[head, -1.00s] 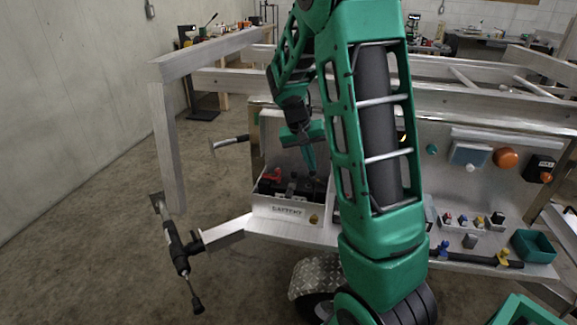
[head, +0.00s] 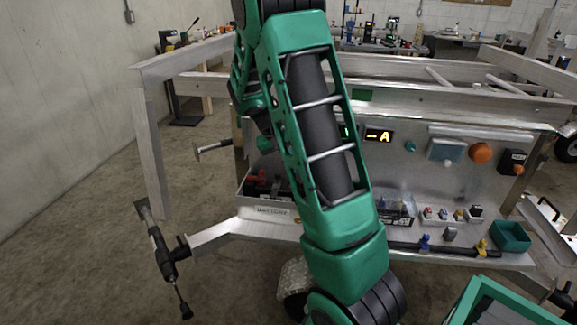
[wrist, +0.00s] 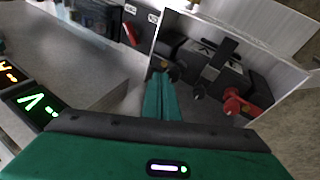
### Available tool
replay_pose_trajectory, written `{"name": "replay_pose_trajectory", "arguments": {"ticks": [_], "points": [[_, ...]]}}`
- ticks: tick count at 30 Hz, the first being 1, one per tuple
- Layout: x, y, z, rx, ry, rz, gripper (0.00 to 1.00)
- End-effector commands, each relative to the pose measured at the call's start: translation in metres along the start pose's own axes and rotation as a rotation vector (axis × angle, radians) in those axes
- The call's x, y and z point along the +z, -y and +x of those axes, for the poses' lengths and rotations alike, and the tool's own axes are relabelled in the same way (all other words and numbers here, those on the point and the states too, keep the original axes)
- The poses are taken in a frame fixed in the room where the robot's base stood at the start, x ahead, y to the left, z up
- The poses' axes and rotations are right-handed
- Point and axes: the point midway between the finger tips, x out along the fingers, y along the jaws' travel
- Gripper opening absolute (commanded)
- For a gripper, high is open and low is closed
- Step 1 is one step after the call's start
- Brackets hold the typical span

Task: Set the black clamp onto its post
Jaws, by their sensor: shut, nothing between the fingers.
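The battery box (head: 262,212) is an open metal tray on the trailer front, left of my arm. It also shows in the wrist view (wrist: 296,98), with a dark battery (wrist: 215,65) inside. A red clamp (wrist: 238,103) sits at the battery's near right side. It also shows in the head view (head: 278,181). A dark rounded piece (wrist: 173,72) at the left of the battery looks like the black clamp; I cannot tell whether it is on a post. My green gripper (wrist: 160,78) is shut and empty, its tips close to this piece. The head view hides my gripper behind my arm.
Lit displays (wrist: 30,102) stand on the panel at left in the wrist view. A trailer jack (head: 162,255) stands at left.

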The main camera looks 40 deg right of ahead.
Motion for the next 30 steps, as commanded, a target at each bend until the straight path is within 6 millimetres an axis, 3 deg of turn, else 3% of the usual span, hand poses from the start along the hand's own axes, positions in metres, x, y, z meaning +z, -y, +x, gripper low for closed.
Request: {"name": "replay_pose_trajectory", "arguments": {"ticks": [14,20,30], "points": [[-0.002,-0.004,-0.006,-0.001,-0.001,0.001,0.0],[-0.012,-0.018,-0.033,-0.002,-0.002,0.002,0.0],[-0.013,-0.011,-0.102,-0.002,-0.003,-0.002,0.0]]}}
